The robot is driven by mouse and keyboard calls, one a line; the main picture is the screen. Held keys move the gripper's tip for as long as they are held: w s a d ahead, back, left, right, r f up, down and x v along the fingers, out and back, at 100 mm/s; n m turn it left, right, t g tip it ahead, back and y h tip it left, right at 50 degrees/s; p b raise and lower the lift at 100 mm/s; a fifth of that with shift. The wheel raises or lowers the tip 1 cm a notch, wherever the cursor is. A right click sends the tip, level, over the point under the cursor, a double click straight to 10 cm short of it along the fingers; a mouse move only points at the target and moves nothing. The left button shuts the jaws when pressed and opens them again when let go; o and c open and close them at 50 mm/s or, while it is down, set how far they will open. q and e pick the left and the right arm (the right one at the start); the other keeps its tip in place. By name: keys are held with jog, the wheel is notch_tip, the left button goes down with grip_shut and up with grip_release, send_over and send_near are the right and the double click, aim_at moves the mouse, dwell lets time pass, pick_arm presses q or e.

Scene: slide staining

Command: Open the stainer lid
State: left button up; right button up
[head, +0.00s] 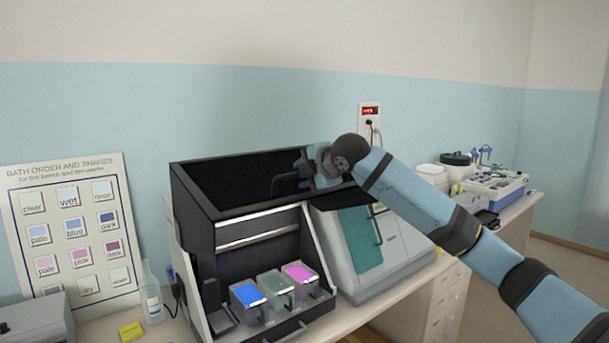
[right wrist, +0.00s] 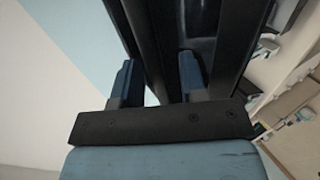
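The stainer (head: 205,270) is a black bench machine at the middle of the head view. Its dark, hood-like lid (head: 265,229) is at the top. Below it the front is open and coloured baths show: blue (head: 250,300), grey-green (head: 277,290) and magenta (head: 300,280). My right gripper (head: 292,180) is at the right part of the lid, its fingers hard to make out against the black. In the right wrist view, the blue fingers (right wrist: 158,85) stand apart with a black bar (right wrist: 150,40) of the stainer between them. Whether both press on it is unclear. My left gripper is not in view.
A grey machine with a teal panel (head: 360,240) stands right of the stainer. Left are a bath-order chart (head: 75,225), a clear bottle (head: 151,295) and a yellow block (head: 131,331). A side bench with a blue-white tray (head: 497,192) is at the right.

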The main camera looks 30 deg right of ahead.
jog(key=a+b+v, duration=0.1)
jog(key=b+v, duration=0.2)
jog(key=v, duration=1)
jog(key=shift+s+d+r, duration=0.2)
jog(key=shift+d, duration=0.2)
jog(key=shift+f, duration=0.1)
